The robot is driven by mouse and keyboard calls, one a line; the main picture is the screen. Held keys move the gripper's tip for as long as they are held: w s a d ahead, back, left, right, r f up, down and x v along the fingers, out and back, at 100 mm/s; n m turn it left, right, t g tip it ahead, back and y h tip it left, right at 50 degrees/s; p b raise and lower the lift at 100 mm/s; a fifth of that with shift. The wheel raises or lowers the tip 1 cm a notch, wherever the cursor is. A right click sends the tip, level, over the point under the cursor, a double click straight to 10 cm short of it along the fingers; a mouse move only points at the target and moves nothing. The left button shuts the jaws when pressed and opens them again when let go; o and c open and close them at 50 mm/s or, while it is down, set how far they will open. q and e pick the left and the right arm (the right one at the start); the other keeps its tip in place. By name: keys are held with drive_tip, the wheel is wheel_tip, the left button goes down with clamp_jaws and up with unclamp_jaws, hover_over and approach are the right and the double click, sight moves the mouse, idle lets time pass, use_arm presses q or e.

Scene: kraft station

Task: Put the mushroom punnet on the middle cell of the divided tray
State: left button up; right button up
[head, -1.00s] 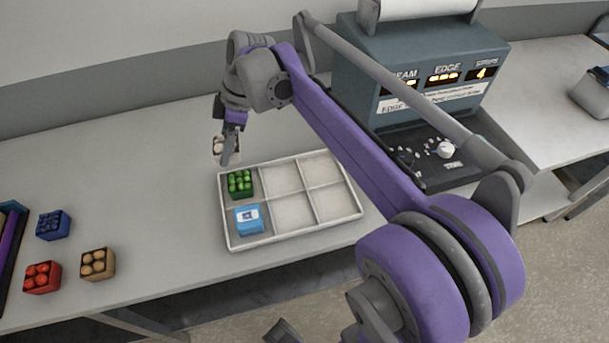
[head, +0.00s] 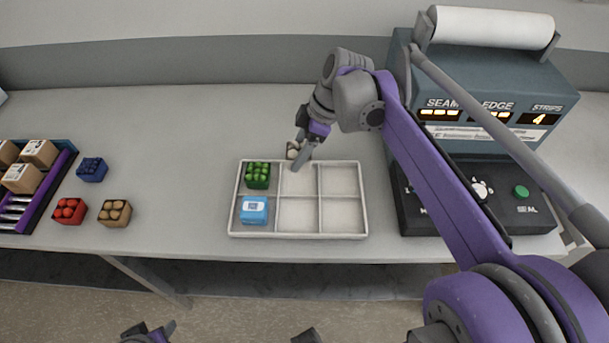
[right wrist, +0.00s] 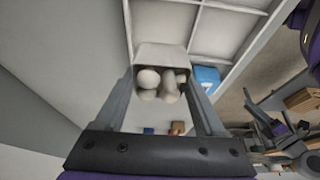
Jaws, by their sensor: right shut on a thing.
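My right gripper (head: 300,153) is shut on the mushroom punnet (head: 292,149), a small pale tub of whitish mushrooms. It holds the punnet at the back rim of the divided tray (head: 300,236), by the middle column; its height above the rim is hard to judge. The right wrist view shows the punnet (right wrist: 163,58) between both fingers. The tray has two rows of three cells. A green punnet (head: 257,175) fills the back left cell and a blue box (head: 254,210) the front left cell. The middle and right cells are empty. My left gripper (head: 148,332) is partly visible at the bottom edge; its jaws are unclear.
A blue punnet (head: 91,169), a red punnet (head: 69,211) and a tan punnet (head: 115,213) stand left of the tray. A rack with brown boxes (head: 39,153) is at far left. A sealing machine (head: 480,145) stands to the right. The table behind the tray is clear.

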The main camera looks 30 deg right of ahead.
wheel_tip(320, 180, down, 8)
drive_tip(key=shift+r+b, duration=0.25)
drive_tip(key=shift+b, duration=0.15)
drive_tip(key=shift+f, duration=0.15)
drive_tip(key=o, duration=1.2)
drive_tip(key=shift+r, duration=0.35)
drive_tip(key=p+v, duration=0.1)
drive_tip(key=v, duration=1)
drive_tip(key=shift+d+r, duration=0.1)
drive_tip(key=shift+r, duration=0.25)
